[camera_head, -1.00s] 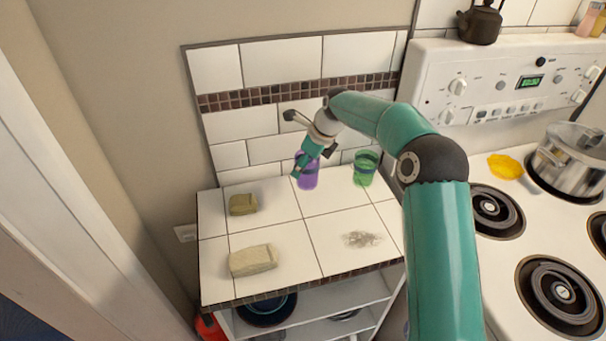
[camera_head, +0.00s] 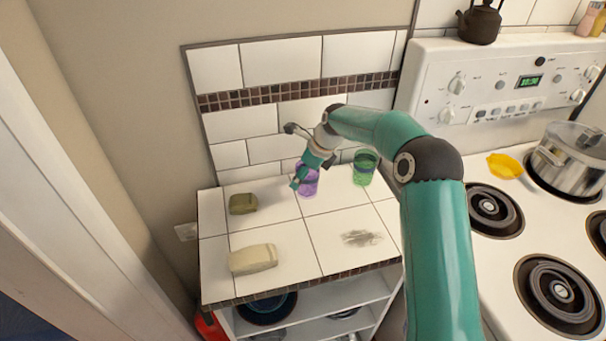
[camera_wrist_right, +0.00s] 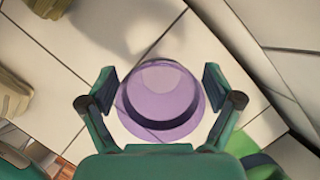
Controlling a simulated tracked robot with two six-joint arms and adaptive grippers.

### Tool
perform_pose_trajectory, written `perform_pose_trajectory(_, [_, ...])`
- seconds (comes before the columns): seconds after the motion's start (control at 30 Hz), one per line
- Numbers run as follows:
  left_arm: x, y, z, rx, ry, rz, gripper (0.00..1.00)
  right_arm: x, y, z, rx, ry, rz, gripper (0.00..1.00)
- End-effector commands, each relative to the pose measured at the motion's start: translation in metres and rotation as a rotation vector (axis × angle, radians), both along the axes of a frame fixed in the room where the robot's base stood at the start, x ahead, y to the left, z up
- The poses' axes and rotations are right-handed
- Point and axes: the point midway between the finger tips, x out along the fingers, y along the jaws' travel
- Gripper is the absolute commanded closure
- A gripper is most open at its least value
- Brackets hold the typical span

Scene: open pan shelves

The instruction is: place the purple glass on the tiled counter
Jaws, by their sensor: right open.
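The purple glass (camera_head: 309,184) stands upright on the tiled counter (camera_head: 285,225), toward the back, left of the green glass. In the right wrist view the purple glass (camera_wrist_right: 160,98) is seen from above, between the two fingers. My right gripper (camera_head: 303,176) is open, with its fingertips on either side of the glass; it also shows in the right wrist view (camera_wrist_right: 160,90). My left gripper is out of view.
The green glass (camera_head: 364,168) stands close on the right. Two sponge-like blocks, one olive (camera_head: 243,204) and one beige (camera_head: 253,259), lie at the counter's left. The stove with a pot (camera_head: 568,165) is further right.

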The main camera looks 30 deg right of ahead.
Motion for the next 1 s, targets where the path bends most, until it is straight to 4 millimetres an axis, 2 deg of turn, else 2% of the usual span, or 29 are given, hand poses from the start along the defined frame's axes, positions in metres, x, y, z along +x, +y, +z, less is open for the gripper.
perform_pose_trajectory(0.27, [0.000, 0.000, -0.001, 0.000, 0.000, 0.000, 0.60, -0.002, -0.001, 0.008, -0.001, -0.002, 0.001, 0.10])
perform_pose_trajectory(0.37, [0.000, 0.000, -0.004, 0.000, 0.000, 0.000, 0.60, -0.006, -0.004, 0.020, -0.001, -0.003, 0.000, 0.10])
perform_pose_trajectory(0.8, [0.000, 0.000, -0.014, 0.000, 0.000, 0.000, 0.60, -0.033, -0.019, 0.097, 0.000, -0.003, 0.001, 0.10])
perform_pose_trajectory(1.0, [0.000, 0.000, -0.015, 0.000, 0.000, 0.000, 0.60, -0.038, -0.021, 0.111, 0.000, 0.000, 0.002, 0.10])
